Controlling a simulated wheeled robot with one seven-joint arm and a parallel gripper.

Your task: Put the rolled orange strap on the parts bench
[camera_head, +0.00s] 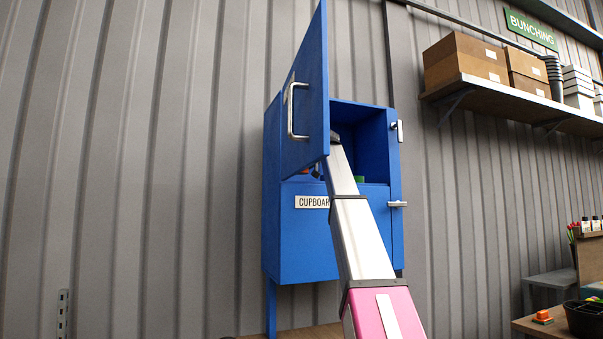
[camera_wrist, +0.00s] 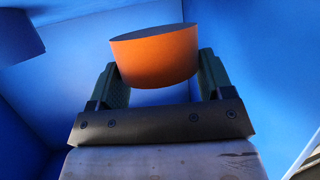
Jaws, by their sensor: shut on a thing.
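The rolled orange strap (camera_wrist: 155,57) is a short orange cylinder with a dark top face, seen in the wrist view. My gripper (camera_wrist: 157,75) is shut on it, one green finger pressed to each side. In the head view my arm reaches into the open blue cupboard (camera_head: 300,245), and the gripper and strap are mostly hidden behind the door and arm. Blue cupboard walls surround the strap in the wrist view. I cannot clearly identify the parts bench; a brown bench top (camera_head: 535,325) shows at the lower right of the head view.
The cupboard door (camera_head: 305,100) stands open on the left, close beside my arm. A green thing (camera_head: 359,179) shows in the cupboard. A dark bin (camera_head: 585,318) and a small orange item (camera_head: 543,317) are on the brown bench top. A shelf (camera_head: 520,103) with boxes hangs upper right.

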